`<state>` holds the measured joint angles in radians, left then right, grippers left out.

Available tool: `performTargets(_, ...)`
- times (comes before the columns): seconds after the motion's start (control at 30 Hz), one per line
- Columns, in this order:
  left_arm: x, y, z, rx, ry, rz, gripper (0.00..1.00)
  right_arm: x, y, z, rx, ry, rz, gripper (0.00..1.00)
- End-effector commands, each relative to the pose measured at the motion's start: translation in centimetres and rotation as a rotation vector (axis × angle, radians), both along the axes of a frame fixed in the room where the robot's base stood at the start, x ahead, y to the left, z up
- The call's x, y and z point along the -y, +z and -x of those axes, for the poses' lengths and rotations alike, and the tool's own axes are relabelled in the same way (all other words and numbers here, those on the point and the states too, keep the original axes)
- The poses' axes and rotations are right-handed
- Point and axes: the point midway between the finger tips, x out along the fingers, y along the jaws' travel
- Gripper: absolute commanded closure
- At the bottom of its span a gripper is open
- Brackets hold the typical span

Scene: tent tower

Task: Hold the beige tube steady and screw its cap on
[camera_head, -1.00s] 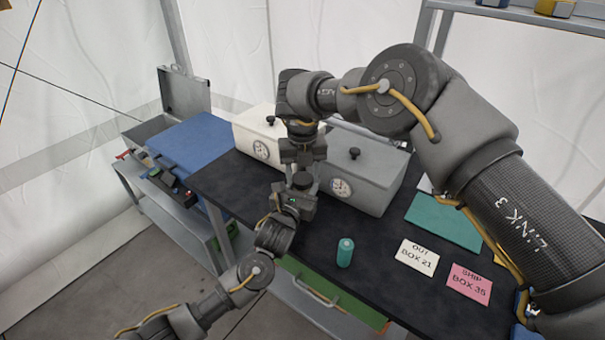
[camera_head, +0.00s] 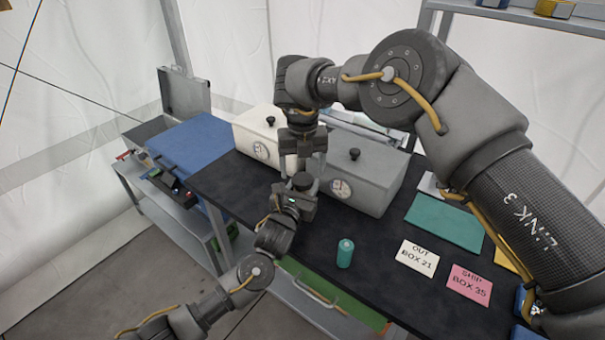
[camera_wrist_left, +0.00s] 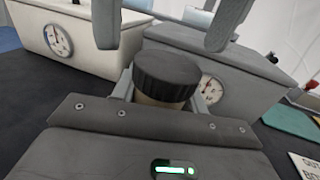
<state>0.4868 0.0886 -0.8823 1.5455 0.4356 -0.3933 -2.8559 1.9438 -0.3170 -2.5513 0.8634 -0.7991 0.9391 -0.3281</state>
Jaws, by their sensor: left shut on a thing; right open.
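The beige tube (camera_wrist_left: 158,101) stands upright in my left gripper (camera_head: 300,190), which is shut on it. In the left wrist view only a short beige band shows, and the left gripper hides the rest. A black ribbed cap (camera_wrist_left: 167,72) sits on top of the tube; the cap also shows in the head view (camera_head: 302,182). Whether it is fully tight cannot be told. My right gripper (camera_head: 303,163) is above the cap, pointing down. Its two fingers (camera_wrist_left: 165,28) are spread apart on either side, open and clear of the cap.
A white box (camera_head: 248,142) and a grey box (camera_head: 372,187), each with a gauge, stand behind the grippers. A teal cylinder (camera_head: 345,254) stands in front on the black table. White (camera_head: 417,257) and pink (camera_head: 469,284) labels and a green mat (camera_head: 443,222) lie to the right.

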Motion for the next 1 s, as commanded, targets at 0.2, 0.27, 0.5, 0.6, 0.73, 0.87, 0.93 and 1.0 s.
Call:
performTargets(0.2,0.0,0.0,0.0,0.0,0.0,0.0,1.0,0.0,3.4,-0.1,0.002,-0.001,0.002,0.25)
performTargets(0.27,0.0,0.0,0.0,0.0,0.0,0.0,1.0,0.0,3.9,0.0,0.0,0.0,0.001,0.25)
performTargets(0.5,0.0,0.0,0.0,0.001,0.0,0.0,1.0,0.0,4.7,0.0,-0.001,0.0,0.001,0.25)
performTargets(0.6,0.0,0.0,0.0,0.001,0.0,0.0,1.0,0.0,4.7,0.0,-0.001,0.0,0.001,0.25)
performTargets(0.73,0.0,0.0,0.0,0.001,0.0,0.0,0.47,0.0,4.7,0.0,-0.001,0.0,0.001,0.25)
performTargets(0.87,0.0,0.0,0.0,0.0,0.0,0.0,0.31,0.0,4.7,0.0,-0.001,-0.001,0.001,0.25)
performTargets(0.93,0.0,0.0,0.0,0.0,0.0,0.0,0.31,0.0,4.7,0.0,-0.001,-0.001,0.001,0.25)
performTargets(1.0,0.0,0.0,0.0,0.0,0.0,0.0,0.31,0.0,4.7,0.0,-0.001,-0.001,0.0,0.25)
